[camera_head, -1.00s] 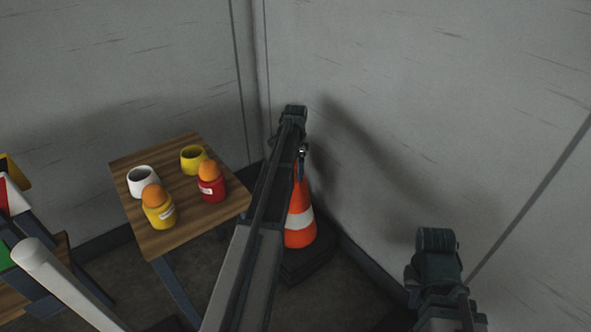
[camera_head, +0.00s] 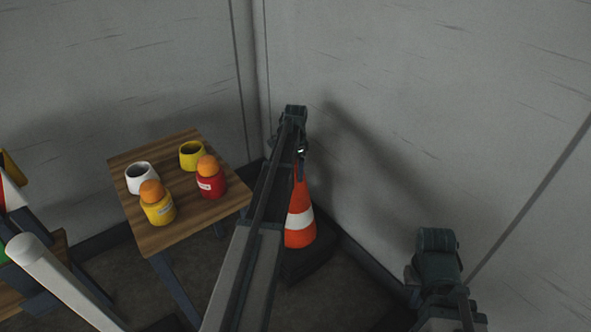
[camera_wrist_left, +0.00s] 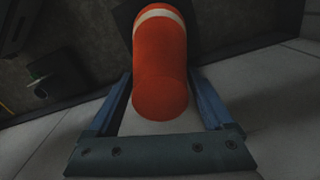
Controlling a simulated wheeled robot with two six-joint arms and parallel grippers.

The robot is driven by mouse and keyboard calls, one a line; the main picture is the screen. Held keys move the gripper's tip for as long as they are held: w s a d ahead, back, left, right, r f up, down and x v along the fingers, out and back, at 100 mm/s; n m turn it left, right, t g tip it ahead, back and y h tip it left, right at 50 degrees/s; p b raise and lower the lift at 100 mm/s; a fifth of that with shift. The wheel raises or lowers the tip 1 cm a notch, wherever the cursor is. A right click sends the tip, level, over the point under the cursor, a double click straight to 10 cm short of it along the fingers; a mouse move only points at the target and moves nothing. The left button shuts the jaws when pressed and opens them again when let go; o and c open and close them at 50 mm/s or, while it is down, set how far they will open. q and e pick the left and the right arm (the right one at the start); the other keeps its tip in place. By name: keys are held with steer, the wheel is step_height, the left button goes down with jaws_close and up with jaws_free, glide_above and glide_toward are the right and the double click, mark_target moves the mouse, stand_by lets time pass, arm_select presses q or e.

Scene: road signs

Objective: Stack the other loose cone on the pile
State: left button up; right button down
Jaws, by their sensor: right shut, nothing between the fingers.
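An orange cone (camera_head: 299,229) with a white band stands on a dark base (camera_head: 305,262) in the wall corner. My left gripper (camera_head: 301,155) is at the cone's top, pointing down. In the left wrist view, the cone (camera_wrist_left: 160,60) lies between the blue fingers of my left gripper (camera_wrist_left: 161,85). The fingers look spread, with narrow gaps beside the cone. My left arm hides part of the cone. I cannot tell how many cones are stacked there. My right gripper (camera_head: 413,291), at the lower right, is shut and empty, partly hidden by its arm.
A wooden table (camera_head: 200,214) left of the cone holds a white cup (camera_head: 140,180), a yellow cup (camera_head: 192,157), and yellow (camera_head: 158,208) and red (camera_head: 210,184) jars with orange tops. Grey walls close in behind and right of the cone. Another wooden surface shows at far left.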

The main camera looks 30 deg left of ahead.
arm_select(q)
steer(key=shift+o, duration=1)
steer(key=shift+r, duration=0.15)
step_height(320, 180, up, 14)
steer(key=p, duration=1.3)
steer(key=shift+f+p, duration=0.2)
steer(key=shift+p, duration=0.2)
